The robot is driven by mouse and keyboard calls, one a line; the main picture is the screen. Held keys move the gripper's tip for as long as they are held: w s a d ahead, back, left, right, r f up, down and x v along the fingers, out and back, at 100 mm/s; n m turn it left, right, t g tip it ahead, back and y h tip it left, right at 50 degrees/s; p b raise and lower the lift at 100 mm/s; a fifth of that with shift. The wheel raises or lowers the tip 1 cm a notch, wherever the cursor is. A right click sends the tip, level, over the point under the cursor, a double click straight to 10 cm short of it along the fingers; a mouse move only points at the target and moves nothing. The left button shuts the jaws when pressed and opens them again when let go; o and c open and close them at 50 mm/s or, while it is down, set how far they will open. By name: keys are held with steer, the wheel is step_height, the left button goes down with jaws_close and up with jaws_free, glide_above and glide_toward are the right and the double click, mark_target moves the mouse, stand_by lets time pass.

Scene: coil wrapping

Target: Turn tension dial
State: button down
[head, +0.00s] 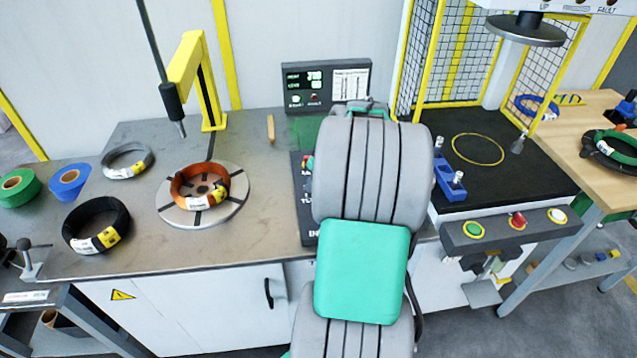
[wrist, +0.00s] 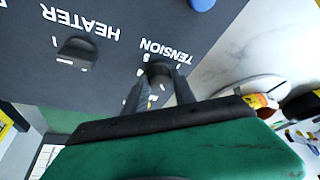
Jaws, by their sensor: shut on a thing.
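The tension dial (wrist: 158,72) is a small dark knob on the dark grey control panel (wrist: 120,20), beside the white word TENSION in the wrist view. My gripper (wrist: 160,85) is shut on it, with one finger on each side of the knob. The panel's lettering appears upside down in this view. In the head view my arm covers the dial and the gripper, and only the left edge of the panel (head: 304,215) shows.
A heater dial (wrist: 75,52) sits beside the tension dial on the same panel. In the head view, a copper coil (head: 183,188) rests on the round turntable (head: 235,200). A display (head: 325,85) stands behind the panel. A caged press with buttons (head: 475,230) stands to the right.

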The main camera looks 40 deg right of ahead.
steer(key=m, duration=0.1)
steer(key=m+h+b, duration=0.1)
steer(key=m, duration=0.1)
steer(key=shift+a+f+m+h, duration=0.1)
steer(key=shift+a+m+h, duration=0.1)
steer(key=shift+m+h, duration=0.1)
steer(key=m+b, duration=0.1)
steer(key=m, duration=0.1)
steer(key=m+g+h, duration=0.1)
steer(key=m, duration=0.1)
steer(key=shift+w+m+h+b, duration=0.1)
steer(key=shift+m+h+b, duration=0.2)
steer(key=shift+m+b, duration=0.1)
steer(key=c, duration=1)
jaws_free()
steer(key=shift+c, duration=0.2)
steer(key=shift+r, duration=0.2)
steer(key=v, duration=0.7)
steer(key=shift+a+r, duration=0.15)
steer(key=shift+r, duration=0.1)
